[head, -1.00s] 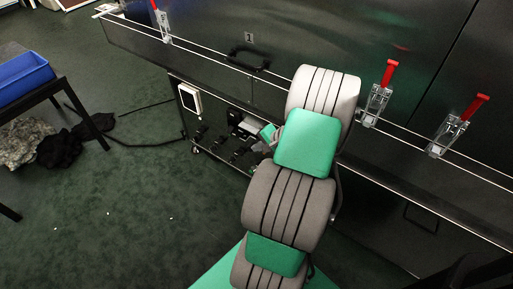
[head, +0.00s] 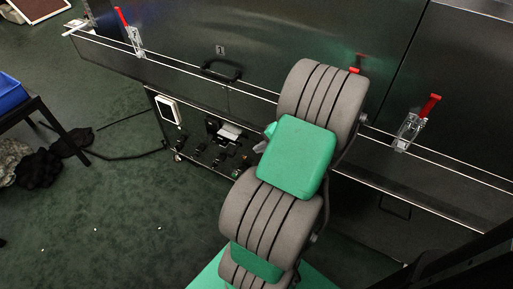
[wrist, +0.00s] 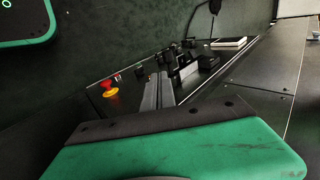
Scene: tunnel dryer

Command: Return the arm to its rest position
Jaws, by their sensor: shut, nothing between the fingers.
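My arm, grey with green pads, rises through the middle of the head view in front of a dark metal machine (head: 260,40). My gripper (wrist: 158,92) shows in the wrist view as two grey fingers close together, shut and empty. Beyond the fingertips lies the machine's low black unit with small fittings. It also shows in the head view left of my arm. I cannot tell whether the fingertips touch the unit.
Red-handled clamps (head: 412,130) line the machine's edge; one is mostly behind my arm. A red-and-yellow button (wrist: 110,89) is left of my fingers. A blue bin (head: 10,92) on a dark table stands far left, dark cloth (head: 40,168) below. Green floor between is mostly open.

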